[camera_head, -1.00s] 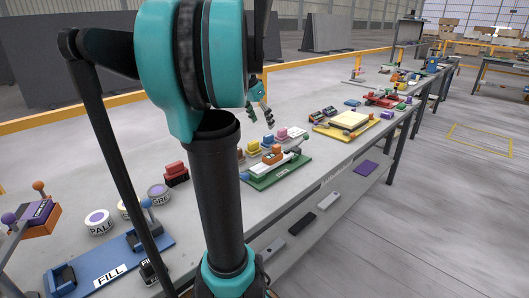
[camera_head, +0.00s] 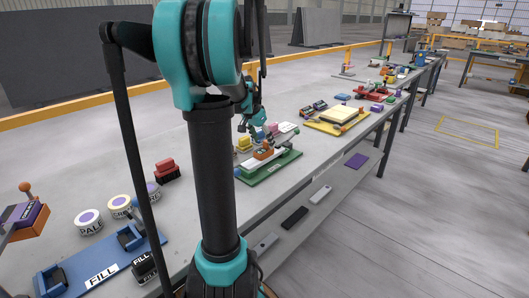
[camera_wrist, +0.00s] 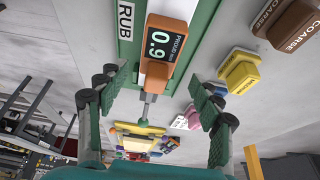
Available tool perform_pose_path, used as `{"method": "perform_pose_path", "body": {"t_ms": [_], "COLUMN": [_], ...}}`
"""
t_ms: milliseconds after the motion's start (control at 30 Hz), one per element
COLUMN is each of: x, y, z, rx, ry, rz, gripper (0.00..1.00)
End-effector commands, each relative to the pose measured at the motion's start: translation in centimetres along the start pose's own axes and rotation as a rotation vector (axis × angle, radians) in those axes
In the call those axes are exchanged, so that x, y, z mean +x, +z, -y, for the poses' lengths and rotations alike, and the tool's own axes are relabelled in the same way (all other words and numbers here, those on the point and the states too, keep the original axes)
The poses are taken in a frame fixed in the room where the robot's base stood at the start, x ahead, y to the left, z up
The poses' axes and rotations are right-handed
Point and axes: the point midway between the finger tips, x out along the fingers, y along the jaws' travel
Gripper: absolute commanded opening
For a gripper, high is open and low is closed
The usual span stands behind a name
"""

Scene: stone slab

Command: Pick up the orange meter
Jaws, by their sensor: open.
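In the head view the orange meter (camera_head: 263,153) sits on the green board (camera_head: 270,168) on the stone-grey bench. My gripper (camera_wrist: 158,108) is open, its two fingers spread left and right of the meter's near end, with nothing between them that they touch. In the head view my gripper (camera_head: 248,125) is partly hidden behind my arm, just above and behind the board.
Brown COARSE (camera_wrist: 288,25), yellow (camera_wrist: 238,70) and pink (camera_wrist: 187,118) blocks lie right of the board in the wrist view. A yellow tray (camera_head: 338,121) stands farther along the bench. A blue FILL fixture (camera_head: 100,262) and round tins (camera_head: 89,221) are nearer, at left.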

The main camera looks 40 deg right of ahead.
Motion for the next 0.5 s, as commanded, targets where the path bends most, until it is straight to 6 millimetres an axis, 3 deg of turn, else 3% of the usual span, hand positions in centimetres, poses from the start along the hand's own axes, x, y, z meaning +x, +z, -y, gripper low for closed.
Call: {"method": "perform_pose_path", "body": {"t_ms": [200,500], "x": [3.0,3.8], "y": [0.1,0.1], "z": [-0.3,-0.3], "rx": [0.000,-0.001], "ry": [0.000,0.000], "rz": [0.000,0.000], "gripper": [0.66,0.66]}}
